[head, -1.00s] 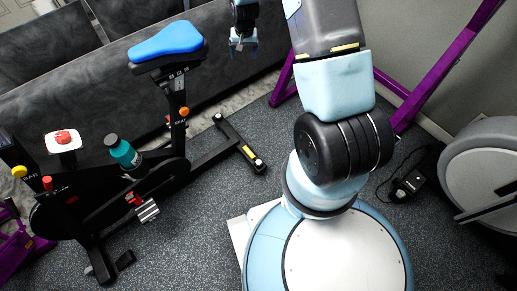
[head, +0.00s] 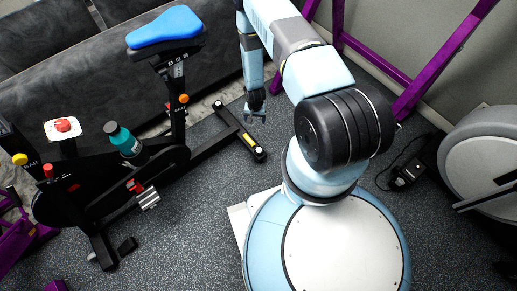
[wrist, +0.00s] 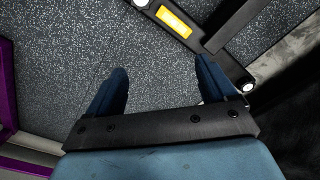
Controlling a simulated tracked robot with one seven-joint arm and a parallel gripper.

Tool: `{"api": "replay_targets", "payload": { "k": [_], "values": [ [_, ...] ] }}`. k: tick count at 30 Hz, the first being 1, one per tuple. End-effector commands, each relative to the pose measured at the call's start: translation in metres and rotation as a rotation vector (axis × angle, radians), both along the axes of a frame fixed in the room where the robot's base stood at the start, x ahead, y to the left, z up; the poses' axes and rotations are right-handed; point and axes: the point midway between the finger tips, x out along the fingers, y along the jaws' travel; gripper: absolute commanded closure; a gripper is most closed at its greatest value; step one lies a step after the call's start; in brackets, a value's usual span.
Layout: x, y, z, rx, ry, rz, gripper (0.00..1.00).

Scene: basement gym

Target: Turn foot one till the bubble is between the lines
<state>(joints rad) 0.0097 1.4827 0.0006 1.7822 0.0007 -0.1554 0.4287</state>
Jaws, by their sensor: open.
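The exercise bike's rear crossbar (head: 238,133) lies low on the floor, with a yellow level-like strip (head: 248,141) on it. The crossbar (wrist: 212,62) also shows in the wrist view with the yellow strip (wrist: 173,20); its bubble and lines are too small to make out. A pale round end piece (wrist: 247,87) sits at the bar's right end, another at the top edge. Which is foot one I cannot tell. My gripper (head: 254,119) is open and empty, pointing down above the bar. In the wrist view my gripper (wrist: 160,66) has its right finger overlapping the bar.
The bike has a blue saddle (head: 165,27) and a teal bottle (head: 124,140). A purple rack frame (head: 375,63) stands behind my arm. A grey sofa (head: 60,75) lies beyond the bike. Speckled floor (head: 208,200) is clear between the bike and my base.

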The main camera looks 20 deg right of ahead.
Motion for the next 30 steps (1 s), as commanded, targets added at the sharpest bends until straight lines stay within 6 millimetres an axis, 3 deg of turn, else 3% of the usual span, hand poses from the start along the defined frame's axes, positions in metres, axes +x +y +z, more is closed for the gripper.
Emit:
{"api": "replay_targets", "payload": {
  "k": [3,10,17,30],
  "values": [
    [-0.029,0.0,-0.037,0.0,0.019,-0.015,0.16],
    [-0.057,0.0,-0.072,0.0,0.03,-0.03,0.16],
    [-0.061,0.0,-0.089,0.001,0.032,-0.033,0.16],
    [-0.062,0.0,-0.151,0.001,0.032,-0.032,0.16]
  ]
}}
